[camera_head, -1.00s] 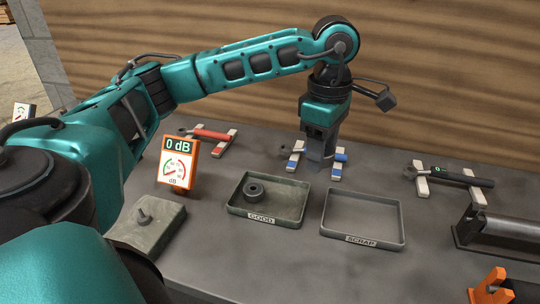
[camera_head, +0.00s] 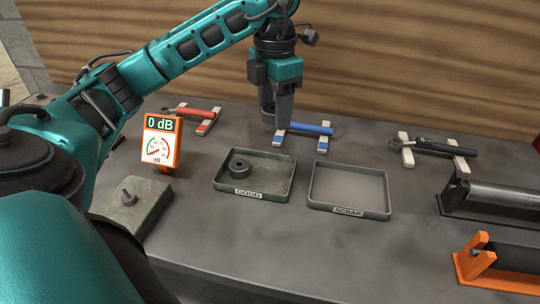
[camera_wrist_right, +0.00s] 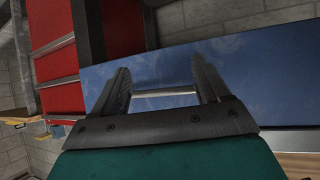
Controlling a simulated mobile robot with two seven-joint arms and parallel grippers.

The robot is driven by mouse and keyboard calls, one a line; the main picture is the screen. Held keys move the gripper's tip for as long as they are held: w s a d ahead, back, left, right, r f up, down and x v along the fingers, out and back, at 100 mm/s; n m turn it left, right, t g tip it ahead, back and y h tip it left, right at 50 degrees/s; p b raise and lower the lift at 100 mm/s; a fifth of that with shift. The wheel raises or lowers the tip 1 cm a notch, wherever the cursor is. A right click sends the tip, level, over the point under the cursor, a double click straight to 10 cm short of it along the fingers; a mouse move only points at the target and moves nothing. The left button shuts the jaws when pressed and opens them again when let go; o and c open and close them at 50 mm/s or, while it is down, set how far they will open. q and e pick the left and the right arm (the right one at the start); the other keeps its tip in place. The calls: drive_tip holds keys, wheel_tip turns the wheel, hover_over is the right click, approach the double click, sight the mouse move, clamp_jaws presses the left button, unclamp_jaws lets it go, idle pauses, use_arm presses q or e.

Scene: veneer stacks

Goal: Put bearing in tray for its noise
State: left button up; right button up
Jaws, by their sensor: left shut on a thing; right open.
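The dark ring-shaped bearing (camera_head: 240,168) lies in the left part of the tray marked GOOD (camera_head: 281,190). The tray marked SCRAP (camera_head: 387,206) is empty. The orange-framed noise meter (camera_head: 161,142) reads 0 dB. My left gripper (camera_head: 277,124) is low behind the GOOD tray, shut at the head end of the blue-handled tool (camera_head: 310,129), whose head is hidden by the fingers. The tool's handle still lies over its white and blue rest. My right gripper (camera_wrist_right: 164,88) is open, seen only in the right wrist view.
A grey block with a peg (camera_head: 130,197) stands at front left. A red-handled tool (camera_head: 193,112) and a black-handled tool (camera_head: 445,148) lie on rests. Roller stands (camera_head: 500,195) are at right. Bare table lies in front of the trays.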

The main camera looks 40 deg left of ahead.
sight(274, 178)
use_arm(q)
wheel_tip(274, 178, down, 14)
drive_tip(key=shift+f, duration=0.25)
idle(0.3)
drive_tip(key=shift+f+b, duration=0.6)
drive_tip(key=o, duration=1.1)
wheel_tip(274, 178, up, 13)
drive_tip(key=p, duration=0.1)
drive_tip(key=shift+r, duration=0.15)
